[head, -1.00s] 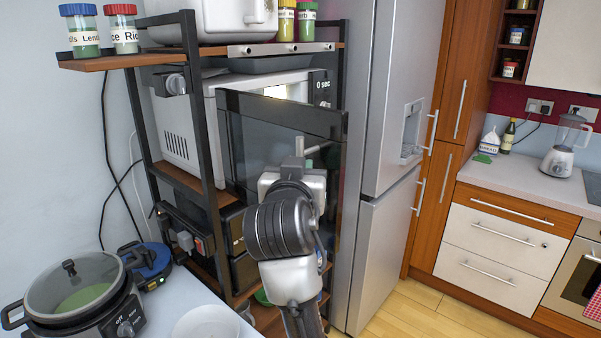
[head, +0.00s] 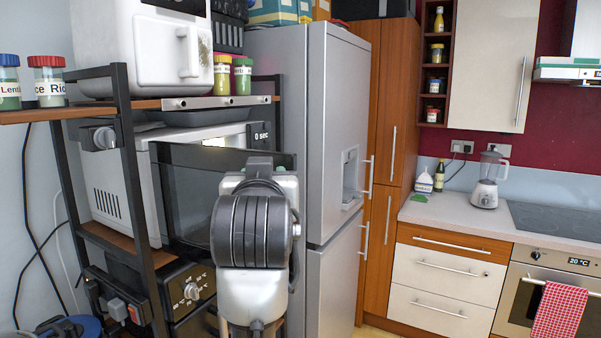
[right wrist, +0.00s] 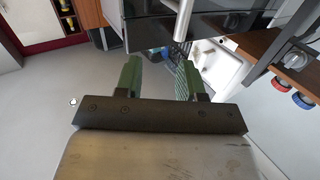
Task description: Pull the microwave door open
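The microwave (head: 118,190) stands on the rack's middle shelf, with a white body and a "0 sec" display. Its dark glass door (head: 190,195) stands partly open, swung out from the body, with a gap at the top showing the lit inside. My right arm is in front of the door and hides its handle and my right gripper in the head view. In the right wrist view, my right gripper (right wrist: 158,65) is open, its two green fingers apart with nothing between them. The silver door handle (right wrist: 183,18) shows just beyond the right-hand finger. My left gripper is out of view.
A metal rack (head: 137,180) holds the microwave, jars and a white appliance (head: 140,50) above it. A silver fridge (head: 325,130) stands close to the right of the door. A counter with a blender (head: 487,185) is farther right.

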